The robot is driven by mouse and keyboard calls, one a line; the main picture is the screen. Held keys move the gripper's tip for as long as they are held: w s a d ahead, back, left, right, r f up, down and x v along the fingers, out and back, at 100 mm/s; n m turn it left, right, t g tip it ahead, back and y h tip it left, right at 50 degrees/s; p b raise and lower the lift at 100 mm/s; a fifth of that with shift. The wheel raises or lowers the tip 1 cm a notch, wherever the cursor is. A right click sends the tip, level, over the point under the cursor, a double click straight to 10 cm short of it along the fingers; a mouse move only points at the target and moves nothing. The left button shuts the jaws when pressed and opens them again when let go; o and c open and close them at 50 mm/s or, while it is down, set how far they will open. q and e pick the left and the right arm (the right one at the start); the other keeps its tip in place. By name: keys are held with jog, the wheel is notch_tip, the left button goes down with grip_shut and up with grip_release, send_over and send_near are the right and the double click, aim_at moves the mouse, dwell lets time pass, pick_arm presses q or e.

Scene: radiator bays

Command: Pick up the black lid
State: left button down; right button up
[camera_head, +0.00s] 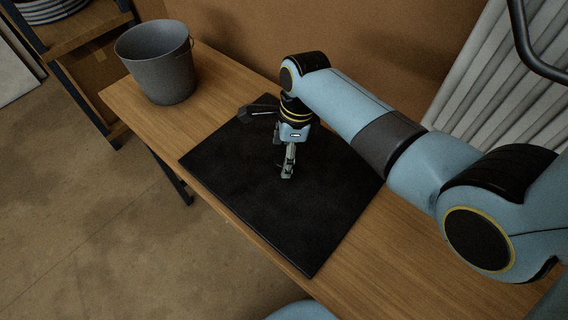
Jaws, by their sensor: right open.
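A small black object (258,110), which looks like the black lid, lies at the far edge of a black square mat (270,215) on the wooden table. It is partly hidden behind my right wrist, and its full shape cannot be told. My right gripper (287,172) points down over the middle of the mat, nearer to me than the black object. It is open with nothing visible in it. Whether its fingertips touch the mat cannot be told. My left gripper is not in view.
A grey bucket (158,65) stands at the table's far left end. A brown wall (240,30) and a white radiator (500,85) border the table's back. The mat's near part is clear.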

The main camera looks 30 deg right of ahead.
jog(key=shift+f, duration=0.6)
jog(key=shift+c, duration=0.2)
grip_shut()
